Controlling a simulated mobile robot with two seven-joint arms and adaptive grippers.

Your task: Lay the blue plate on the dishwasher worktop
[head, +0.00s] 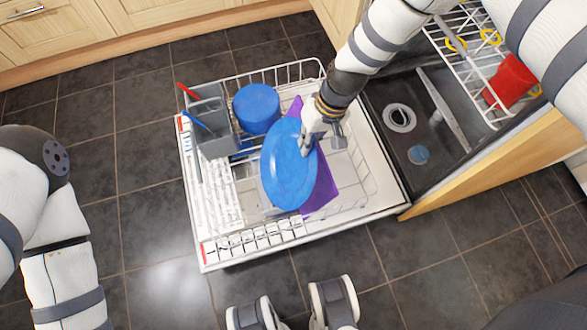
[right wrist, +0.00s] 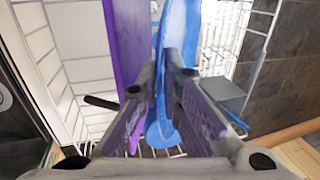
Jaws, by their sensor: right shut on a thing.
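The blue plate (head: 287,172) stands tilted on edge in the pulled-out lower dishwasher rack, in front of a purple flat item (head: 322,188). My right gripper (head: 309,138) is at the plate's upper right edge and is shut on it. In the right wrist view the plate (right wrist: 180,28) shows nearly edge-on between the fingers (right wrist: 174,72), with the purple item (right wrist: 128,40) to the left of it. My left arm shows at the left of the head view, but its gripper is out of the picture. I cannot make out the worktop surface.
A round blue item (head: 257,106) and a grey cutlery basket (head: 212,130) with red and blue handles stand in the lower rack. A red cup (head: 510,80) sits in the upper rack (head: 468,52). A wooden panel (head: 480,172) edges the dishwasher. Dark floor tiles lie around.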

